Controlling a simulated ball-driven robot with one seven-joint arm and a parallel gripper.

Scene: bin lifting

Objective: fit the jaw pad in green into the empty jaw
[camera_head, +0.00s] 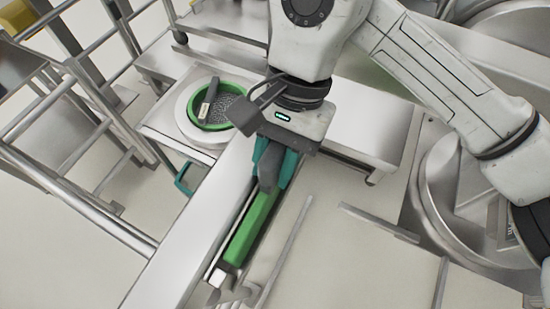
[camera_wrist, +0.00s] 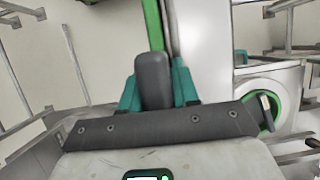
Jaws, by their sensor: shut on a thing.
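My gripper (camera_head: 272,172), with teal fingers, points down over the end of a long green bar (camera_head: 251,228) in the head view. The fingers are shut on a dark grey rounded block (camera_head: 267,172); the wrist view shows the block (camera_wrist: 153,80) between the two teal fingers. The green bar (camera_wrist: 153,25) runs away beyond the block in the wrist view. I cannot tell whether block and bar are joined or only line up. The bar lies along a pale metal beam, with a light end piece (camera_head: 217,277) at its near end. I cannot make out an empty jaw.
A green-rimmed round dish (camera_head: 224,88) stands on the metal table at the back left, with a dark tagged bar (camera_head: 207,100) in it. A teal handle (camera_head: 183,180) sits below. Metal rails stand at the left and large round steel vessels (camera_head: 455,190) at the right.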

